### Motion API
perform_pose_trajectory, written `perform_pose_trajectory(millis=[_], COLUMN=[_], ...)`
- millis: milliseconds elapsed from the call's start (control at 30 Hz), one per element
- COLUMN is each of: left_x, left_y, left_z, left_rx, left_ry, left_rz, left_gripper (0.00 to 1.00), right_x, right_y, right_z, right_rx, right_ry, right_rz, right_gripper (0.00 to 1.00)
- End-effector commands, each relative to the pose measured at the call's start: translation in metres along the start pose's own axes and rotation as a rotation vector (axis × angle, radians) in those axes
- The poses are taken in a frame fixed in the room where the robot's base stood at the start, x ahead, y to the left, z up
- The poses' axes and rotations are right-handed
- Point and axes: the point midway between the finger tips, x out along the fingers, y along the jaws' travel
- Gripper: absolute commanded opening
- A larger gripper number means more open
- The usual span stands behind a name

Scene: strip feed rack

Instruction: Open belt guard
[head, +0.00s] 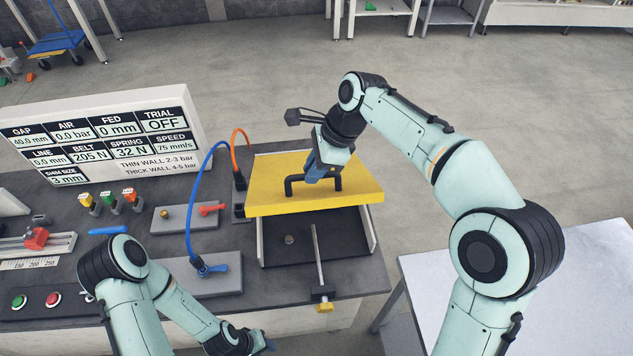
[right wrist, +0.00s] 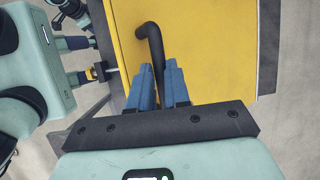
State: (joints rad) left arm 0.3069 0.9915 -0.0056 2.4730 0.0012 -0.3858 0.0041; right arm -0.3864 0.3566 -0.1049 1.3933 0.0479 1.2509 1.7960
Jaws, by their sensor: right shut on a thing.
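The yellow belt guard (head: 350,195) is raised and tilted above the dark belt bed (head: 290,242), with a visible gap under its front edge. Its black bar handle (head: 290,183) stands on top. My right gripper (head: 318,180) is shut on this handle. In the right wrist view, the handle (right wrist: 153,45) runs between the blue fingers (right wrist: 161,75). My left gripper (head: 265,346) is low at the front of the bench, partly cut off in the head view.
A display panel (head: 100,138) stands at the back left. Blue and orange hoses (head: 190,190) rise left of the guard. The yellow-ended clamp rod (head: 323,306) is at the bench's front edge. A pale table (head: 540,285) stands at right.

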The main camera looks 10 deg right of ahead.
Motion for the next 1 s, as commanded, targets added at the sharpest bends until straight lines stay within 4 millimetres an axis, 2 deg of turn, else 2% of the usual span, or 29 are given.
perform_pose_trajectory(millis=[33, 300, 900, 933, 1000], left_x=[-0.004, -0.006, -0.006, -0.006, -0.006], left_y=[0.003, 0.004, 0.004, 0.004, 0.004], left_z=[-0.004, -0.006, -0.007, -0.007, -0.007], left_rx=[0.002, 0.002, 0.002, 0.002, 0.002], left_ry=[0.005, 0.007, 0.008, 0.008, 0.008], left_rz=[0.002, 0.002, 0.003, 0.003, 0.003], left_gripper=[0.43, 0.43, 0.43, 0.43, 0.43], right_x=[-0.005, -0.018, -0.021, -0.021, -0.021], right_y=[-0.013, -0.032, -0.038, -0.038, -0.038], right_z=[0.0, 0.004, 0.003, 0.003, 0.004], right_rx=[0.0, 0.003, 0.007, 0.008, 0.008], right_ry=[0.004, 0.009, 0.015, 0.015, 0.013], right_rz=[-0.019, -0.013, -0.005, -0.005, -0.005], right_gripper=[0.0, 0.0, 0.0, 0.2, 0.42])
